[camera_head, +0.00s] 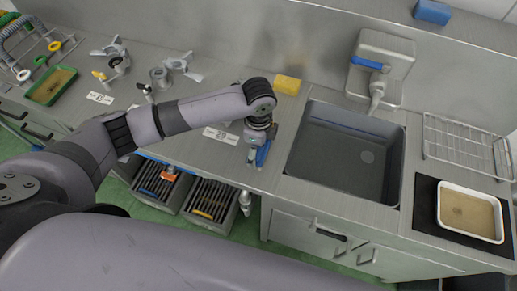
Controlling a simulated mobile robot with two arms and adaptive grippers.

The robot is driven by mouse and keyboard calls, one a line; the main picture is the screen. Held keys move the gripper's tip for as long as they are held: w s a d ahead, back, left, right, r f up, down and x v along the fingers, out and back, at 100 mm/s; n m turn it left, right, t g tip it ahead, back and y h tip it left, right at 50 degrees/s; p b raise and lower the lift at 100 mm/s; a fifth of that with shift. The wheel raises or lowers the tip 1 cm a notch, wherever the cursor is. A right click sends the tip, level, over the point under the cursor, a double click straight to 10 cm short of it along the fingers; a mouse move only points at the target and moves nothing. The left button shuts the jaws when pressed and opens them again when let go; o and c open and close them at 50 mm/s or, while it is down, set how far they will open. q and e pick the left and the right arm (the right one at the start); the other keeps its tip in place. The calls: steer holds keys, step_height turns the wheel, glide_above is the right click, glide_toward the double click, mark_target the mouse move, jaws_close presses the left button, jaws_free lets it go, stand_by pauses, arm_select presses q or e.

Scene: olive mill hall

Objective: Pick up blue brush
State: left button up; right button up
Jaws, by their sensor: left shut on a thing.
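The blue brush (263,153) is at the left gripper, above the steel counter's front part, left of the sink. Only a narrow blue length of it shows; the gripper hides the rest. My left gripper (254,157) points down and is shut on the brush. I cannot tell whether the brush still touches the counter. My right gripper is not in view.
A sink (345,150) with a tap (376,90) lies to the right. A yellow sponge (287,85) and a number card (221,135) are near the gripper. A wire rack (465,145) and a white tray (469,238) stand far right. Metal fittings (178,64) sit left.

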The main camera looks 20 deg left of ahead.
arm_select(q)
step_height(320, 180, up, 19)
steer(key=b, duration=0.2)
steer(key=o, duration=0.8)
steer(key=c, duration=0.5)
steer(key=shift+d, duration=0.1)
